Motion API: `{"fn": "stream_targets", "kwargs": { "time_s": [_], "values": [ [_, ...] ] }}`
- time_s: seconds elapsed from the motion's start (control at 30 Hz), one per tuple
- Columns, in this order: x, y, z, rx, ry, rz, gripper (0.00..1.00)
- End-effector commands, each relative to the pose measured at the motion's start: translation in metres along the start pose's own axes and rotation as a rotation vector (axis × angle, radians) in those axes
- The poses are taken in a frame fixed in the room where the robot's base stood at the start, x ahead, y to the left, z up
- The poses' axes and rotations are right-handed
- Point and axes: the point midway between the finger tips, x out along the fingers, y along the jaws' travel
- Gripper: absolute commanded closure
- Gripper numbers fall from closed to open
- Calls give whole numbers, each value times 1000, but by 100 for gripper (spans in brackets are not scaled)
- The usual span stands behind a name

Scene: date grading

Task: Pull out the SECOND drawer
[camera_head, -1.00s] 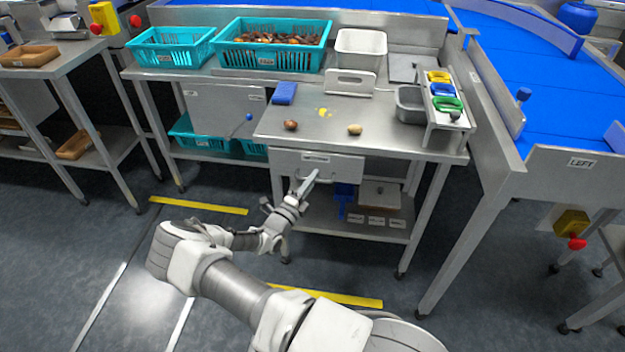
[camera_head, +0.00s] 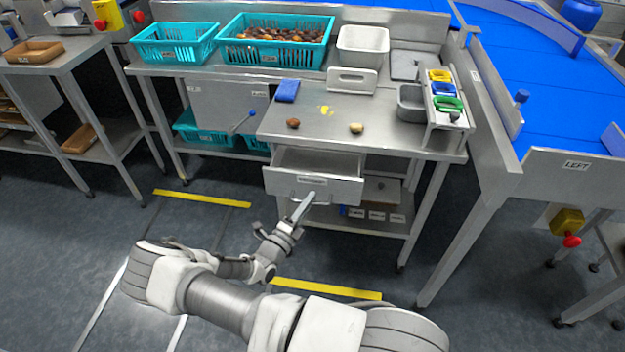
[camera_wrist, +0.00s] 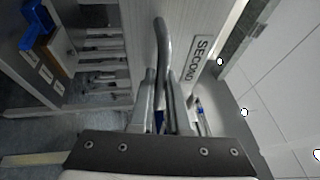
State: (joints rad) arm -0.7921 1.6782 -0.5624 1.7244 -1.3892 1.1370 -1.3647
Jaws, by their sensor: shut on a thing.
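The drawer (camera_head: 285,186) under the middle table is pulled out, its open grey inside showing behind the front panel. In the wrist view its front panel (camera_wrist: 185,100) carries a label reading SECOND (camera_wrist: 197,58). My gripper (camera_head: 306,202) is in front of the drawer, shut on its bar handle (camera_wrist: 161,45). The wrist view shows the fingers (camera_wrist: 166,115) on either side of the lower part of the handle. The fingers partly hide the handle in the head view.
The table top (camera_head: 340,140) above bears two dates (camera_head: 293,123) (camera_head: 356,128), a blue block (camera_head: 287,91) and a white holder (camera_head: 352,81). A lower shelf (camera_head: 345,222) with labelled bins lies beneath the drawer. Bare floor with yellow strips (camera_head: 200,198) lies in front.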

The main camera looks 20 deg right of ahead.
Motion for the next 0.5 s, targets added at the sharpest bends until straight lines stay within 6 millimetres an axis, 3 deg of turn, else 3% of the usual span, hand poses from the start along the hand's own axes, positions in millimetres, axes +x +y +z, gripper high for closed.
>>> {"fn": "stream_targets", "kwargs": {
  "time_s": [0.2,0.5],
  "values": [
    [-56,-13,-22,-1,-5,0,100],
    [-101,-21,-41,0,-3,-1,100]
  ]
}}
